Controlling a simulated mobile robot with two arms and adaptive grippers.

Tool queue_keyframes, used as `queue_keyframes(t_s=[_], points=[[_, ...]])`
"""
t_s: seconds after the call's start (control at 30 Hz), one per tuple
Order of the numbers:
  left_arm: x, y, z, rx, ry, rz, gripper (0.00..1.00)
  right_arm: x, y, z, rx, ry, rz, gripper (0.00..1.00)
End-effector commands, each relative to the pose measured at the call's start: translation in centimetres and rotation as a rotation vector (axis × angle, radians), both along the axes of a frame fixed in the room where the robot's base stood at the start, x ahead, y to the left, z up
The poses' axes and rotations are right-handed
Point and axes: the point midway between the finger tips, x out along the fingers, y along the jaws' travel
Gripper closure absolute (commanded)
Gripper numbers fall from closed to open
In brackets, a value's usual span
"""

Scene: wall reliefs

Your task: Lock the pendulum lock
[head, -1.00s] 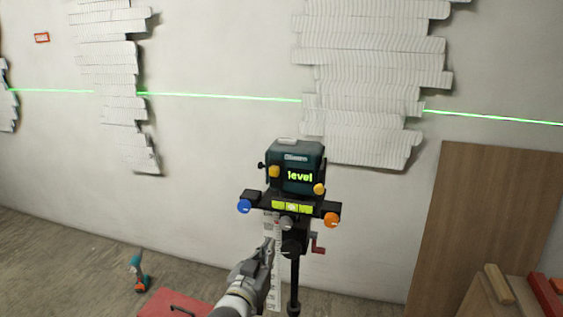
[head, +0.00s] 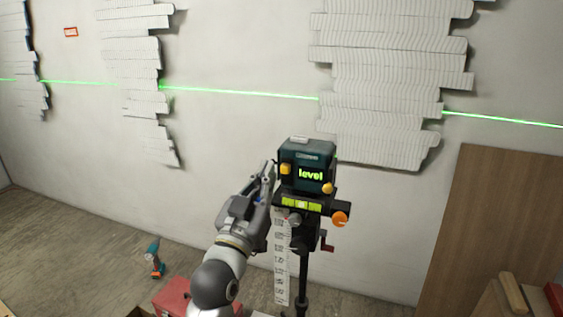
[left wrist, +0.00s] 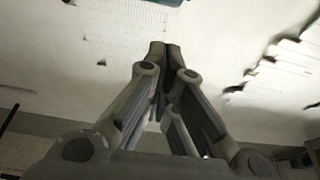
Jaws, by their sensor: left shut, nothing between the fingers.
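The teal laser level (head: 307,168) sits on a black tripod mount (head: 302,270), and its display reads "level". It has yellow knobs on its front, and an orange knob (head: 340,219) stands at the right of the mount. A yellow-green bubble vial (head: 301,204) is below the display. My left gripper (head: 267,168) is shut and empty, pointing up just left of the level's body. I cannot tell whether it touches. My right gripper is out of view.
A white measuring strip (head: 281,262) hangs by the tripod, with a red crank (head: 327,242) at its right. A drill (head: 154,258) and a red box (head: 172,294) are lower left. A wooden board (head: 495,220) leans at right. Ribbed wall reliefs (head: 385,85) are behind.

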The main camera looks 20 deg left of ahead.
Motion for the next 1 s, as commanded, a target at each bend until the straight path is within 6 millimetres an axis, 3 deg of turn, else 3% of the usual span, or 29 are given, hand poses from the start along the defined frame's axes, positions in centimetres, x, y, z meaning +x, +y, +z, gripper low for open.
queue_keyframes(t_s=[0.53,0.7,1.0], points=[[9.1,-0.3,3.6,-0.002,0.000,-0.001,1.00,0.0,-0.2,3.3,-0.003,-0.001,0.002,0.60],[9.0,-0.3,0.5,0.000,0.005,0.000,1.00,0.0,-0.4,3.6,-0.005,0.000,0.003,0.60],[9.0,-0.3,-0.9,0.000,0.001,0.000,1.00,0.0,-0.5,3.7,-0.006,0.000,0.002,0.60]])
